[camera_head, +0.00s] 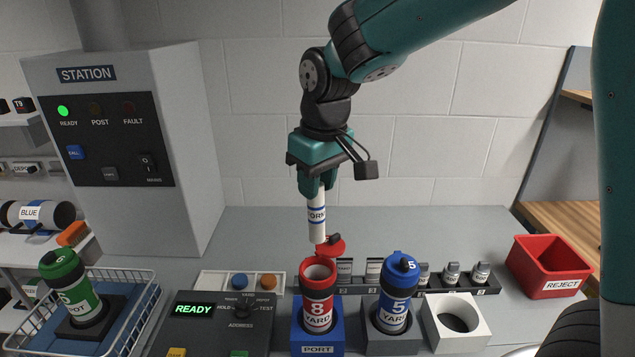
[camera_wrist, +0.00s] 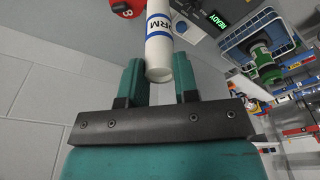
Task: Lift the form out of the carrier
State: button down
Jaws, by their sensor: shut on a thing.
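The form (camera_head: 317,222) is a white roll with a blue-banded label. My gripper (camera_head: 317,188) is shut on its upper part and holds it upright. The form also shows between the fingers in the wrist view (camera_wrist: 158,50). Its lower end is above the mouth of the red carrier (camera_head: 318,308), marked 8 YARD, with a gap between them in the head view. The carrier's red lid (camera_head: 333,247) is swung open at the back, close to the form's lower end; I cannot tell whether they touch. The carrier stands upright in the blue PORT holder (camera_head: 317,338).
A blue carrier (camera_head: 393,300) marked 5 stands just right, beside an empty white holder (camera_head: 455,318). A red REJECT bin (camera_head: 548,268) is far right. A green carrier (camera_head: 77,290) sits in a wire basket at left. The station cabinet (camera_head: 125,150) shows a green READY light.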

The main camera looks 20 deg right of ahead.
notch_tip(320, 180, up, 11)
jog(key=p, duration=0.8)
jog(key=shift+r+p, duration=0.15)
jog(key=shift+p, duration=0.25)
